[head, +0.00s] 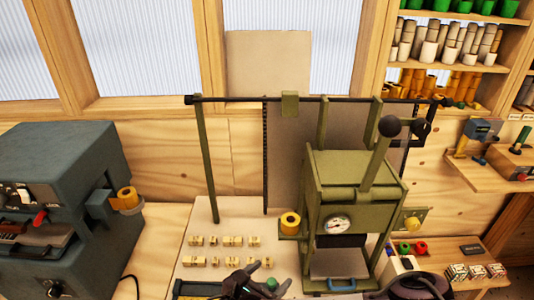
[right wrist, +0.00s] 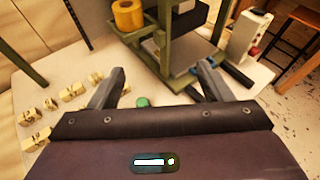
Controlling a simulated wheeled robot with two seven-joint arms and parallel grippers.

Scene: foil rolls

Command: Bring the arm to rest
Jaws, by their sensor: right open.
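My right gripper (head: 277,275) is at the bottom middle of the head view, over the front of the pale work board. Its two dark fingers are apart with nothing held between them. In the right wrist view the same gripper (right wrist: 161,68) shows its fingers spread, with a green knob (right wrist: 142,102) seen between them beyond the palm. The green press (head: 355,185) stands past the fingers. My left gripper is not in view.
A yellow roll (head: 290,222) sits beside the press. Several small yellow pieces (head: 232,241) lie in rows on the board. A blue handle (head: 342,285) is at the press's foot. A grey machine (head: 60,185) stands at left. Shelves (head: 455,75) are at upper right.

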